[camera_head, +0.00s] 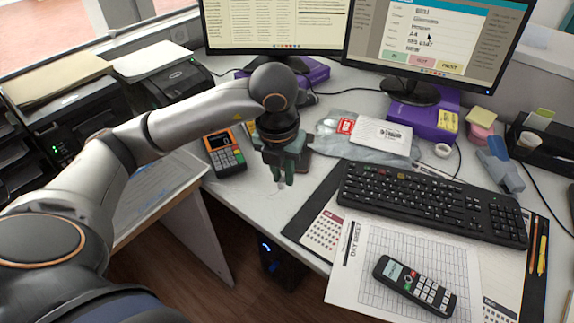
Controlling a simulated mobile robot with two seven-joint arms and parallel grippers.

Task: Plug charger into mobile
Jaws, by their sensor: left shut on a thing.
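A black handset with a keypad and a small lit screen (414,286), which looks like the mobile, lies face up on a printed sheet at the front right. My left gripper (281,182) points down over the white counter, left of the keyboard and apart from the handset. It is shut on a small pale thing at its fingertips, perhaps the charger's plug; the fingers hide most of it. No charger cable can be made out at the gripper. My right gripper is not in view.
A card terminal (224,153) stands left of my gripper, and a small dark brown object (304,160) sits just behind it. A black keyboard (432,202) lies to the right. A plastic mailer bag (368,140) lies behind. The counter's front edge is close.

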